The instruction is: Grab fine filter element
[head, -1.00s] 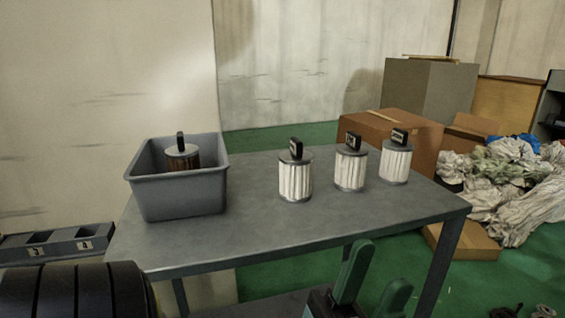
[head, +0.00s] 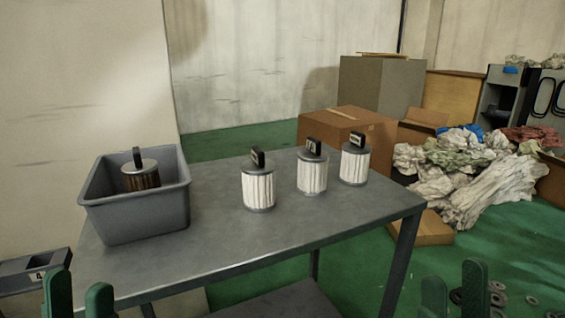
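Three white pleated filter elements with grey caps and black top handles stand upright on the grey table: a left one (head: 258,188), a middle one (head: 312,171) and a right one (head: 354,164). Their handle labels are too small to read, so I cannot tell which is the fine one. A brown filter element (head: 141,178) stands in the grey bin. My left gripper (head: 78,299) is open and empty at the bottom left, in front of the table. My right gripper (head: 454,294) is open and empty at the bottom right, beyond the table's right corner.
The grey bin (head: 137,220) stands at the table's left end. The grey table (head: 225,243) is clear in front of the filters. Cardboard boxes (head: 343,130) and a rag pile (head: 470,175) lie behind and to the right. A numbered tray (head: 30,272) sits at left.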

